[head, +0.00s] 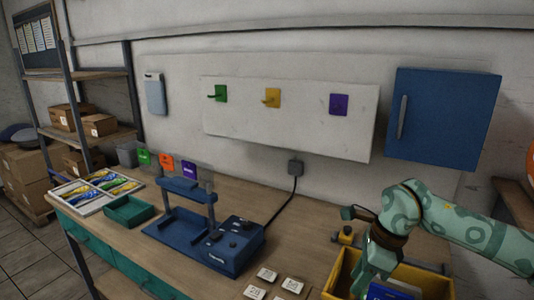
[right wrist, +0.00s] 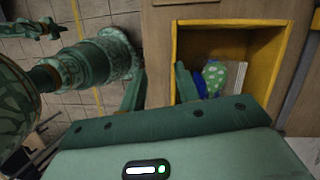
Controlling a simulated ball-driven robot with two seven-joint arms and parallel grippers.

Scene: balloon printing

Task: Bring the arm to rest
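My right arm comes in from the right in the head view. My right gripper (head: 372,268) hangs over the yellow-walled bin (head: 437,277) at the table's right. In the right wrist view its two green fingers (right wrist: 160,85) are spread, with bare wood between them, so it is open and empty.
The bin holds a green dotted item (right wrist: 236,76) and a blue item (right wrist: 213,79). A blue press (head: 232,247), white label blocks (head: 267,274), a green tray (head: 128,211) and a tray of colourful packets (head: 76,197) stand on the table. A blue cabinet (head: 445,117) hangs above.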

